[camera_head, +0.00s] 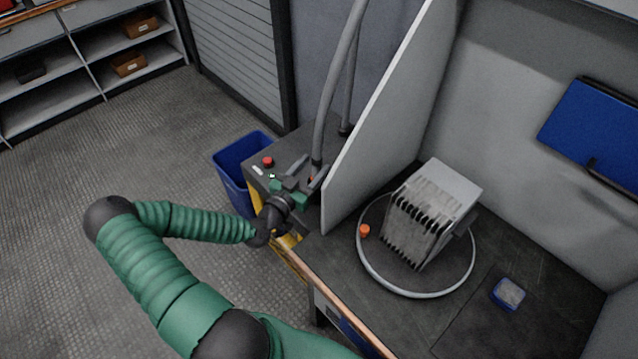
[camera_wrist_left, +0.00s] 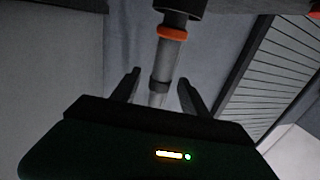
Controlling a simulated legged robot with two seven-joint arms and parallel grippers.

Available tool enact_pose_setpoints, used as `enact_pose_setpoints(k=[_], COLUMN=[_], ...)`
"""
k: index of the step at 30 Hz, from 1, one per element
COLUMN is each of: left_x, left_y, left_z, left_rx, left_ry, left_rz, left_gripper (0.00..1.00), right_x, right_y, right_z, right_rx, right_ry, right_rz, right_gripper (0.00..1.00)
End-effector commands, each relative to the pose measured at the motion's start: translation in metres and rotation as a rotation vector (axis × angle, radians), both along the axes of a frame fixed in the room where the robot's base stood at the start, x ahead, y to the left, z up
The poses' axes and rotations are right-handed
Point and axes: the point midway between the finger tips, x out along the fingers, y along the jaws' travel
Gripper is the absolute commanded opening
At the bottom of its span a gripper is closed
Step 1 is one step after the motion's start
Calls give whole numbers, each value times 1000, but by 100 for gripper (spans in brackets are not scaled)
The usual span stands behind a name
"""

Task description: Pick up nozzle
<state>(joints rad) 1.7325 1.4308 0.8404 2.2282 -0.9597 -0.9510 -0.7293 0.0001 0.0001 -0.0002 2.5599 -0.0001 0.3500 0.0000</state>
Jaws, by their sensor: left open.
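The nozzle (camera_wrist_left: 171,55) shows in the left wrist view as a grey tube with an orange ring, a dark band and a black end at the top. In the head view, the grey hose (camera_head: 326,105) comes down to the workstation, and its lower end is partly hidden by my left gripper (camera_head: 308,172). In the wrist view, my left gripper (camera_wrist_left: 158,78) is open, with one finger on each side of the tube. Gaps show between the fingers and the tube. I cannot tell how deep the tube sits between them.
A tall grey partition (camera_head: 385,120) stands just right of the gripper. A red button (camera_head: 268,161) is on the console at left, with a blue bin (camera_head: 236,165) beside it. The capacitor unit (camera_head: 425,220) stands on a round turntable (camera_head: 369,267) on the right bench.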

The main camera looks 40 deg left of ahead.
Motion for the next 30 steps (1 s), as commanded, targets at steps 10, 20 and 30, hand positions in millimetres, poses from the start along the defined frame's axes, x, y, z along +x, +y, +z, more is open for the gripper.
enact_pose_setpoints(k=[10, 20, 30], left_x=[52, 53, 53], left_y=[5, 3, 5], left_z=[0, 2, 0], left_rx=[-5, -1, -5], left_ry=[0, 1, 2], left_rz=[0, 0, 0], left_gripper=[53, 38, 0], right_x=[0, 0, 0], right_y=[0, 0, 0], right_z=[-4, -4, -4], right_rx=[0, 0, 0], right_ry=[0, 0, 0], right_rz=[0, 0, 0], right_gripper=[0, 0, 0])
